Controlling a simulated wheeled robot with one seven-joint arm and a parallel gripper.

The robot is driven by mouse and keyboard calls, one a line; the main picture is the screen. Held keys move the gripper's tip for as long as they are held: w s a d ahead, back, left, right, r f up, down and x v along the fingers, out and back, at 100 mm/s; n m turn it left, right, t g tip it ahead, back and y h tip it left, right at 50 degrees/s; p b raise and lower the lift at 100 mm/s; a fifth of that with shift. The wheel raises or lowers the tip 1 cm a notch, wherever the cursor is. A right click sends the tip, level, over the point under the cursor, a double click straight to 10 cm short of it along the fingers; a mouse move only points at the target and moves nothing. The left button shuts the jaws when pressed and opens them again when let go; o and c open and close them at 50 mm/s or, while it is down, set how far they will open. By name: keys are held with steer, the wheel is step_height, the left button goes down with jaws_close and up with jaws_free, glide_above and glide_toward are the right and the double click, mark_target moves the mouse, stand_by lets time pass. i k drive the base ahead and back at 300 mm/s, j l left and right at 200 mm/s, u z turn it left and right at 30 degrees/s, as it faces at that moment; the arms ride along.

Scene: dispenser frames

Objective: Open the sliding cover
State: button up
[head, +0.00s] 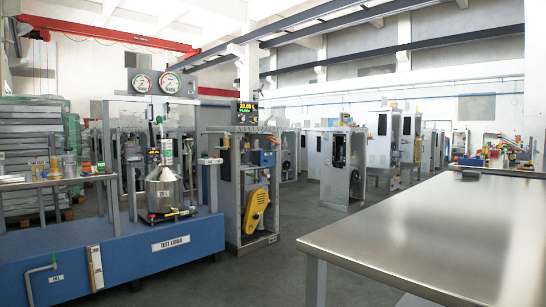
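I cannot clearly pick out a sliding cover in the head view. A grey dispenser cabinet (230,207) stands left of centre with its front open, showing a yellow belt guard or pulley (256,210) and a blue part (263,158) inside. A lit display (246,113) sits above it. To its left, a silver conical vessel (163,189) stands on a blue base (125,262) marked "TEST LIQUID". My gripper is not in view.
A small workbench (55,181) with cups stands at the left. More grey cabinets (343,166) stand farther back. Grey floor (290,215) lies open between the dispenser and the table.

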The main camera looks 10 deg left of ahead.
mark_target(265, 158)
steer(key=i+j+u, duration=0.45)
steer(key=j, duration=0.25)
steer(key=i+j+u, duration=0.9)
steer(key=i, duration=0.3)
steer(key=i+l+z, duration=0.1)
steer(key=i+z, duration=0.7)
steer(key=i+j+z, duration=0.1)
steer(key=i+z, duration=0.25)
steer(key=i+l+z, duration=0.15)
steer(key=i+z, duration=0.3)
steer(key=i, duration=0.15)
steer(key=i+z, duration=0.5)
steer(key=i+j, duration=0.05)
